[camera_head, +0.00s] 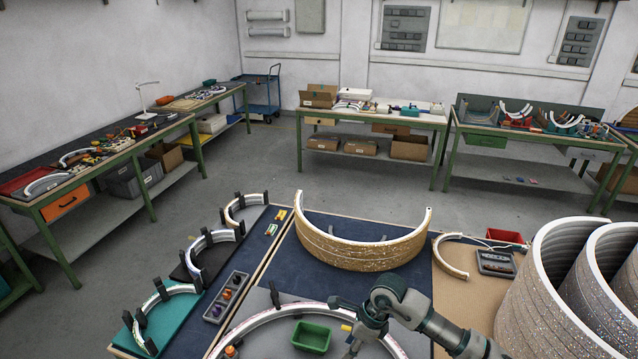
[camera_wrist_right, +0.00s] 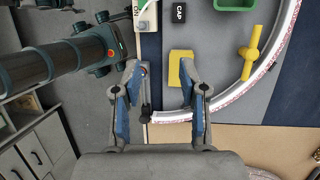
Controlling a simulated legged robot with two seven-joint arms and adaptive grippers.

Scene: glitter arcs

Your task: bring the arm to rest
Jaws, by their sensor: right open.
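My right arm comes in from the lower right of the head view, over the work table. Its gripper (camera_head: 352,342) is low at the front, partly cut off by the bottom edge. In the right wrist view the gripper (camera_wrist_right: 160,78) is open, its two blue-padded fingers apart with nothing held between them. A yellow block (camera_wrist_right: 181,62) and a black cap marked CAP (camera_wrist_right: 178,12) lie beyond the fingertips on the table. A dark arm link of mine crosses the left of that view. My left gripper is not identifiable in either view.
A large glittering arc (camera_head: 360,246) stands on the blue mat. A green bin (camera_head: 311,337) sits inside a front white arc (camera_head: 262,318). Big glitter rings (camera_head: 545,300) crowd the right. Smaller arcs in black clamps stand at left.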

